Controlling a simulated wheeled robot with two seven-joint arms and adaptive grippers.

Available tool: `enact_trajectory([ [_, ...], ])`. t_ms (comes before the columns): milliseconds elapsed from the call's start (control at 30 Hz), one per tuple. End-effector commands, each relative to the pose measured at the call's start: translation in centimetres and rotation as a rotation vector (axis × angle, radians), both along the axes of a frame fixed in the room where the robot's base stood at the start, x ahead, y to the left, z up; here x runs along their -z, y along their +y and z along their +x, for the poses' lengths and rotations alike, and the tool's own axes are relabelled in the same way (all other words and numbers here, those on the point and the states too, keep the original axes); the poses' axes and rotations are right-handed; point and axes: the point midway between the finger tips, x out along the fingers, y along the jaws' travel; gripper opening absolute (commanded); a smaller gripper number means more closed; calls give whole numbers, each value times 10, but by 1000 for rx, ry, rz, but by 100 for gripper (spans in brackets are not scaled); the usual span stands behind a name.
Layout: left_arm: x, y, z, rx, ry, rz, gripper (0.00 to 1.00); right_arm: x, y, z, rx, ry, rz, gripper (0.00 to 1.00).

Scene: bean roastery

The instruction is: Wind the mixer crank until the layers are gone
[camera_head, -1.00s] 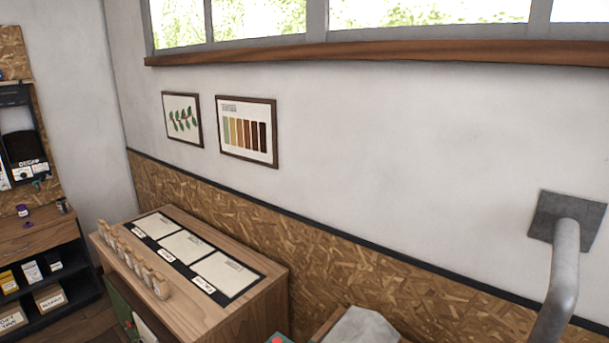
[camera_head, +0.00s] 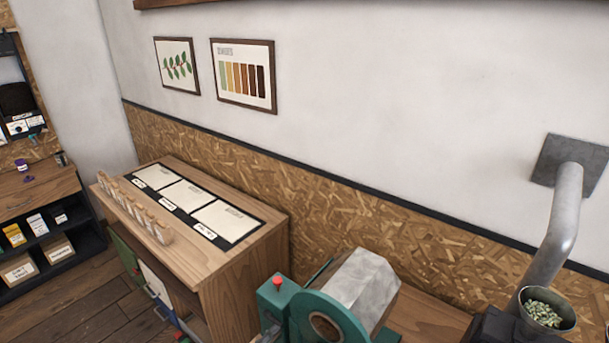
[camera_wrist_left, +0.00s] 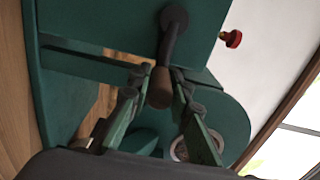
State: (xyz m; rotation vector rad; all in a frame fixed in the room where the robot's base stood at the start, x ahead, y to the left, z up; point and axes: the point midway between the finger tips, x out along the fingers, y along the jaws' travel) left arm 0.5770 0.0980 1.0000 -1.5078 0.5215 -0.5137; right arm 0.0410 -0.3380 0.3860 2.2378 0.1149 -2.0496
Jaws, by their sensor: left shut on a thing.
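The mixer is at the bottom centre of the head view, with a faceted grey drum (camera_head: 362,285) and a green body (camera_head: 288,308) with a red knob (camera_head: 278,281). A round opening (camera_head: 325,326) shows in its green front, but I cannot make out any layers in it. In the left wrist view the dark crank arm (camera_wrist_left: 170,48) hangs from its hub and ends in a brown handle (camera_wrist_left: 160,88). My left gripper (camera_wrist_left: 157,92) has one finger on each side of this handle and is shut on it. My right gripper is not in view.
A wooden cabinet (camera_head: 235,268) with cards and a row of small jars stands left of the mixer. A cup of green beans (camera_head: 545,312) and a grey pipe (camera_head: 560,230) are at the right. Dark shelves (camera_head: 75,255) stand at far left.

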Motion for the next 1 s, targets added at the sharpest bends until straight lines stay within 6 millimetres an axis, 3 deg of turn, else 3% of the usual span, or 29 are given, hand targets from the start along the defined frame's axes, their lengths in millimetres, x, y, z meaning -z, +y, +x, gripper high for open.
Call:
enact_trajectory([
  [167, 8, 1, 1, 0, -1, 0, 5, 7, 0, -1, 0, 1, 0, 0],
  [400, 35, 6, 5, -3, 1, 2, 5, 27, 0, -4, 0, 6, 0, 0],
  [1000, 59, 26, 21, -1, -2, 0, 5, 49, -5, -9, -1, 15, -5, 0],
])
